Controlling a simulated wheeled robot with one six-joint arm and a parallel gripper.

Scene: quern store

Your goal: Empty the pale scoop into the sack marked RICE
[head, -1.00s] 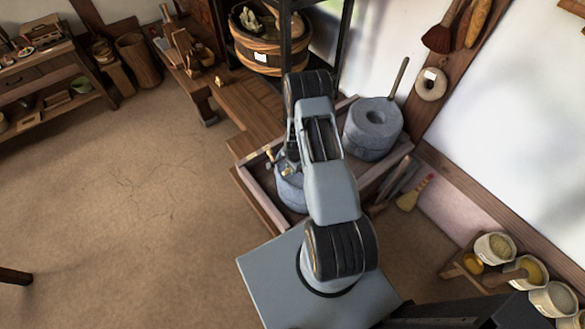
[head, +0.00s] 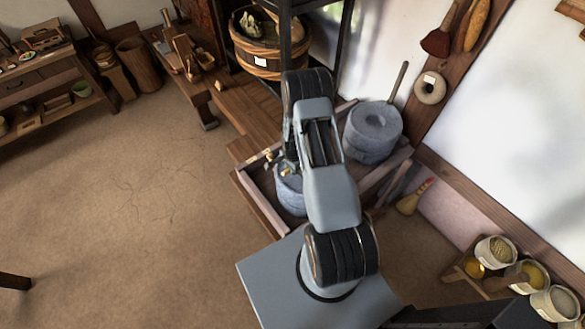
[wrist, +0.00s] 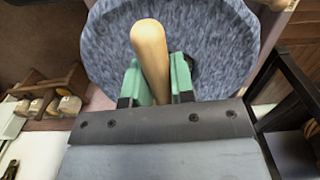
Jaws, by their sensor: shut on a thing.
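My gripper (wrist: 160,84) has green fingers shut on a pale wooden handle (wrist: 150,50) with a rounded end. It is over a blue-grey round stone (wrist: 105,45). I cannot tell whether the handle is part of a scoop or of the stone; its lower end is hidden. In the head view my arm partly covers a small round stone (head: 290,190) in a wooden tray, and the jaws are mostly hidden. Several open pale sacks (head: 496,249) stand at the lower right. Their markings are too small to read, so I cannot tell which is RICE.
A large round stone (head: 372,132) with a hole stands in the tray (head: 258,205). A brush (head: 413,197) leans by the wall. A dark post (head: 286,40) rises behind my arm. The floor at left is clear.

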